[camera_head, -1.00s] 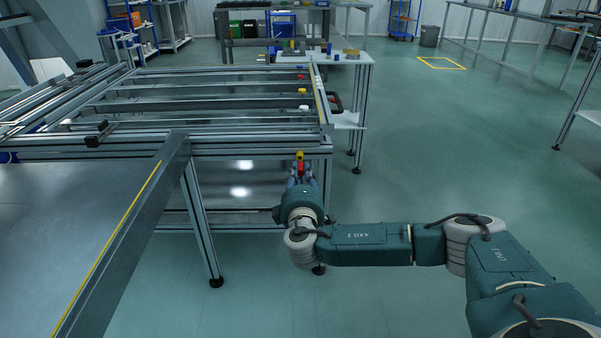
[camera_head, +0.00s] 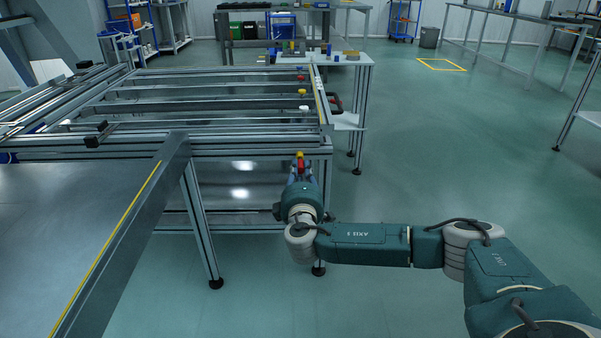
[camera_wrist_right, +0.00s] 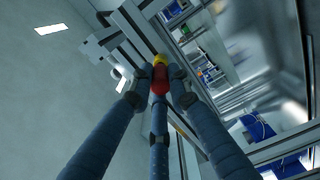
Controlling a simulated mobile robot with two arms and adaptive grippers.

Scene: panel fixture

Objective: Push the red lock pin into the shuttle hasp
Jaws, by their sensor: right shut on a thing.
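The red lock pin (camera_wrist_right: 160,81) is between the fingers of my right gripper (camera_wrist_right: 160,88) in the right wrist view. A yellow part shows at its far end. In the head view, the pin (camera_head: 301,166) points away from me, and my right gripper (camera_head: 301,174) is shut on it at the front right corner of the frame table. The shuttle hasp cannot be made out clearly. I cannot tell whether the pin touches it. My left gripper is not in view.
The aluminium frame table (camera_head: 250,153) stands directly beyond my right gripper, with colored knobs along its right side. A grey panel table (camera_head: 75,215) with a yellow-striped edge stands at left. A white side table (camera_head: 347,121) is behind right.

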